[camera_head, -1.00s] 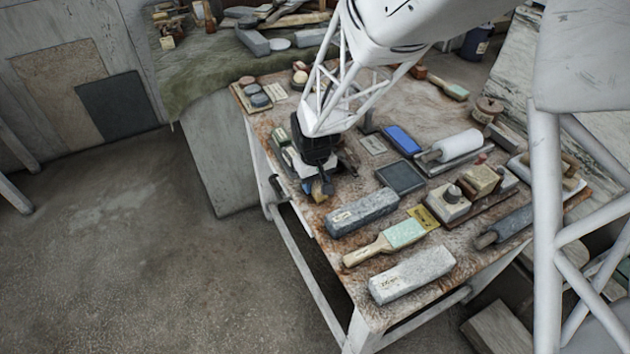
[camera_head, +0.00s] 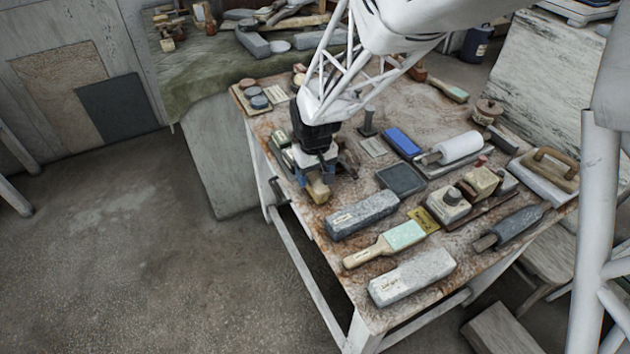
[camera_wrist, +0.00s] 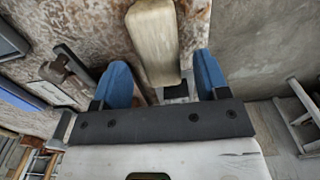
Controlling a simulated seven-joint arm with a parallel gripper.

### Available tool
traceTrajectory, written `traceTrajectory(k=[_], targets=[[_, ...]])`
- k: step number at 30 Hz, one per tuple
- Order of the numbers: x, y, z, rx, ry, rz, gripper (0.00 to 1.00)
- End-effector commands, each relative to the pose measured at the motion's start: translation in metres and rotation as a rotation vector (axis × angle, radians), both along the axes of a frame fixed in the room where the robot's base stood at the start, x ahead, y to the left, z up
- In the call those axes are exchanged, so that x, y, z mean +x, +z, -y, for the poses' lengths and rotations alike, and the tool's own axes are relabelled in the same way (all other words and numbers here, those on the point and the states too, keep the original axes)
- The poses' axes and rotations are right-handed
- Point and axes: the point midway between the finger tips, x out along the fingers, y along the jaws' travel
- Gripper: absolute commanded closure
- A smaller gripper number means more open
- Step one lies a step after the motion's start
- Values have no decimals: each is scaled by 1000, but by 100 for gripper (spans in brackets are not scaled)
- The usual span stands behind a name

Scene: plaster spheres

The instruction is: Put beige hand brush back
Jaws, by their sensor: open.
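A beige block-like thing, which looks like the beige hand brush (camera_head: 318,191), is at the left edge of the worktable (camera_head: 345,205), below my gripper. In the wrist view, the brush (camera_wrist: 153,40) shows as a long pale, worn piece whose near end reaches toward the gap between the blue fingers. My gripper (camera_head: 315,174) is open and points down over it. In the wrist view, the fingers of my gripper (camera_wrist: 163,80) stand apart, one on each side of the brush's near end, with visible space beside it. The gripper hides part of the brush in the head view.
A grey stone block (camera_head: 362,214), a green-bladed scraper (camera_head: 403,236) and a pale stone block (camera_head: 412,277) lie toward the near end. A dark square plate (camera_head: 400,179) and blue block (camera_head: 403,141) lie right of the gripper. Floor is open beyond the left edge.

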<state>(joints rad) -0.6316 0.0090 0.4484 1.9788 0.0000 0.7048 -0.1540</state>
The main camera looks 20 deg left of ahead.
Motion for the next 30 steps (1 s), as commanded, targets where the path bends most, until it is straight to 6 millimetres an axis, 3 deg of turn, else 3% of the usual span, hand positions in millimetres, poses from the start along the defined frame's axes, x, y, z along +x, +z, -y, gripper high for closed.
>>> traceTrajectory(k=[9,15,30], targets=[[0,51,0,1,0,1,32],[0,73,0,1,0,1,32],[0,81,0,-1,0,-1,32]])
